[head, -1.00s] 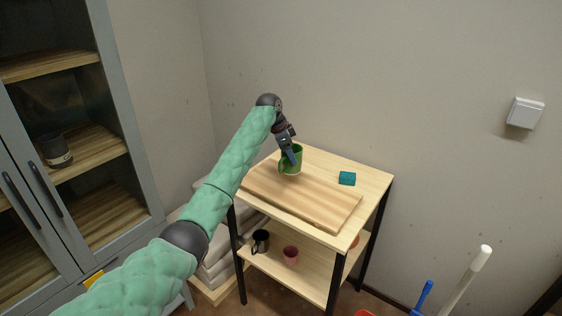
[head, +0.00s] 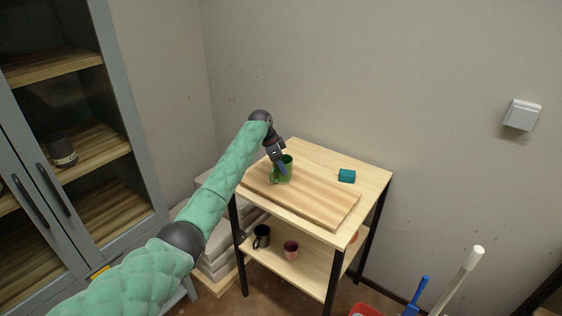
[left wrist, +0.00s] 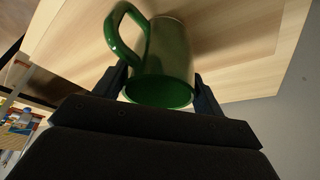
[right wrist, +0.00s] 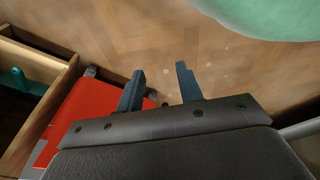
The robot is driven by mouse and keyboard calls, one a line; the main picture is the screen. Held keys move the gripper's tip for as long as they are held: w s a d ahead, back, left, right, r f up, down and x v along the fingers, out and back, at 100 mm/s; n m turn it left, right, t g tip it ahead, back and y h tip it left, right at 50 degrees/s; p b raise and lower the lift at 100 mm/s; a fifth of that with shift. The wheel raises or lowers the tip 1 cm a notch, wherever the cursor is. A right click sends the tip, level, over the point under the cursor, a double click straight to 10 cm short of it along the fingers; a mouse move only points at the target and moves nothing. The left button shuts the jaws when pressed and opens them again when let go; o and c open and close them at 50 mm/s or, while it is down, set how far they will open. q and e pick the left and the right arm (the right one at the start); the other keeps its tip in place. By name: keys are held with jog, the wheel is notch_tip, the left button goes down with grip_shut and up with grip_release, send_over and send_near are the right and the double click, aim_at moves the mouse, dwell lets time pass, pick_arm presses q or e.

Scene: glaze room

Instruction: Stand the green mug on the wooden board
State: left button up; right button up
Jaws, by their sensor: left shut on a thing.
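The green mug (head: 284,172) is at the back left part of the wooden board (head: 318,203), upright or nearly so. My left gripper (head: 281,168) is shut on the mug, with one finger at its rim. In the left wrist view the mug (left wrist: 166,62) sits between the two fingers (left wrist: 163,88), its handle to the left and its rim toward me. Its base is close to the board; I cannot tell whether it touches. My right gripper (right wrist: 160,88) is open and empty above the floor in the right wrist view.
A black mug (head: 262,236) and a pink cup (head: 291,249) stand on the lower shelf. A glass cabinet (head: 112,85) is at left.

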pick_arm(q)
jog(key=shift+f, duration=0.1)
jog(key=o, duration=1.2)
jog(key=shift+c, duration=0.2)
pick_arm(e)
jog(key=shift+d, duration=0.1)
pick_arm(q)
jog(key=shift+r, duration=0.2)
jog(key=shift+a+r, duration=0.1)
jog(key=shift+r, duration=0.05)
jog(key=b+v, duration=0.4)
jog(key=v, duration=0.7)
jog(key=shift+r, duration=0.25)
pick_arm(e)
jog(key=w+a+r, duration=0.3)
jog(key=r, duration=0.4)
jog(key=shift+w+a+r, duration=0.25)
jog(key=shift+w+r, duration=0.05)
jog(key=shift+r, duration=0.1)
